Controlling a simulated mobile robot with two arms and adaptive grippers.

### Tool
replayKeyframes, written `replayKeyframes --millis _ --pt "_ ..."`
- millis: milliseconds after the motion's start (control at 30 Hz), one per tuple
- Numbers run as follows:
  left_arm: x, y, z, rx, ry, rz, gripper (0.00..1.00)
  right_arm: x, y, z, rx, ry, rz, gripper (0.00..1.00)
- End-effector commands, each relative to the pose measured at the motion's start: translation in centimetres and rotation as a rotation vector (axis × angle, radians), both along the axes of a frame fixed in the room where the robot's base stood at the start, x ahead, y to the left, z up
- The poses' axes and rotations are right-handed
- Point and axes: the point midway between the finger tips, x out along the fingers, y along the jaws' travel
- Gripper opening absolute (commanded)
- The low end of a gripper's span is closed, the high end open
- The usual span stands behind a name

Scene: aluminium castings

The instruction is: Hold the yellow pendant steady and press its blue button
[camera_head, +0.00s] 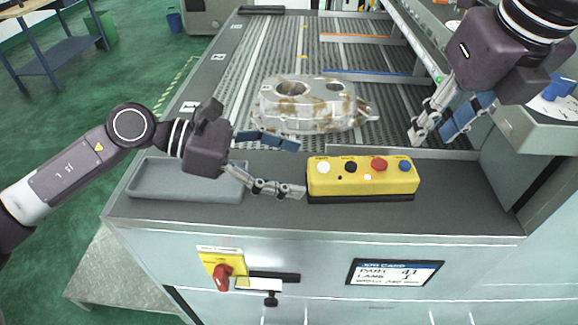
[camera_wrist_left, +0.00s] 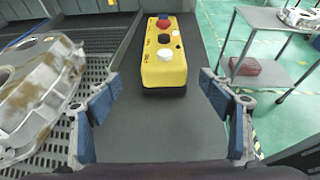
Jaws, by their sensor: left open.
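The yellow pendant (camera_head: 362,178) lies on the dark ledge at the front of the conveyor in the head view. Its top carries a white, a black and a red button, and the blue button (camera_head: 404,164) at the right end. In the left wrist view the pendant (camera_wrist_left: 165,72) lies ahead, between and beyond the fingers, with its white-button end nearest. My left gripper (camera_head: 301,168) is open and empty, just left of the pendant; its fingers also show in the left wrist view (camera_wrist_left: 160,95). My right gripper (camera_head: 434,138) is above the ledge, up and right of the pendant, its fingers apart and empty.
A metal casting (camera_head: 308,104) sits on the roller conveyor behind the pendant. A grey tray (camera_head: 160,193) lies on the ledge to the left, under my left arm. A machine housing (camera_head: 535,130) bounds the right side. A red-and-yellow switch (camera_head: 222,272) is on the front panel.

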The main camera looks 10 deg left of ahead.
Motion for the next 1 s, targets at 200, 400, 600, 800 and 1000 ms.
replayKeyframes --millis 200,400,600,800,1000 --pt "-0.4 -1.7 -1.0 0.017 -0.001 -0.024 0.74 0.0 0.0 0.0 0.000 0.000 0.000 0.29" --pt "0.1 -4.6 -2.2 0.015 -0.001 -0.023 0.74 0.0 0.0 0.0 0.000 0.000 0.000 0.29" --pt "0.5 -6.6 -3.1 0.016 0.000 -0.020 0.74 0.0 0.0 0.0 0.000 0.000 0.000 0.29" --pt "0.7 -7.1 -3.3 0.016 -0.001 -0.018 0.74 0.0 0.0 0.0 0.000 0.000 0.000 0.29" --pt "0.7 -7.1 -3.3 0.016 -0.001 -0.018 0.72 0.0 0.0 0.0 0.000 0.000 0.000 0.29"
